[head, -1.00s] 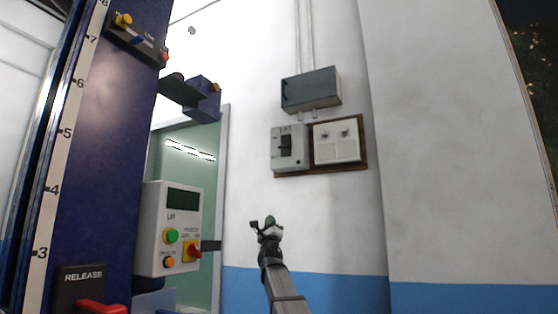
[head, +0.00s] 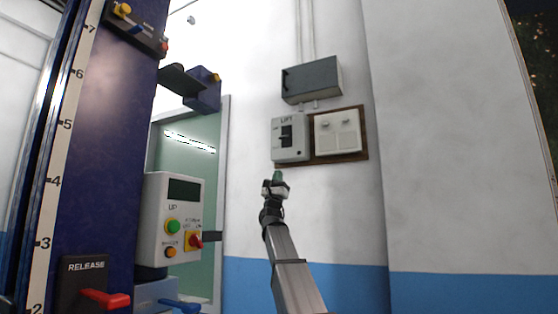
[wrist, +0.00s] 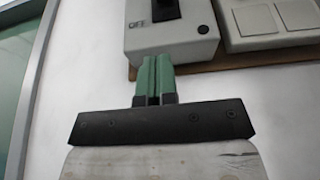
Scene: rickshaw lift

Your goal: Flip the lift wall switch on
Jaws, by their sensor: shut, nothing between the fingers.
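The lift wall switch is a light grey box (head: 290,138) labelled LIFT with a black toggle (head: 286,135), mounted on a brown board on the white wall. In the wrist view the box's lower part (wrist: 170,38) shows the marking OFF beside the black toggle (wrist: 164,9), whose top is cut off. I cannot tell the toggle's position for sure. My gripper (head: 277,177) is shut and empty, below the switch box. In the wrist view its green fingers (wrist: 155,76) are together, pointing up at the box's lower edge; contact cannot be told.
A white double switch plate (head: 337,133) sits right of the lift switch on the same brown board (head: 366,146). A dark grey box (head: 312,80) is above. A blue lift column (head: 108,150) with a control panel (head: 170,220) stands left.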

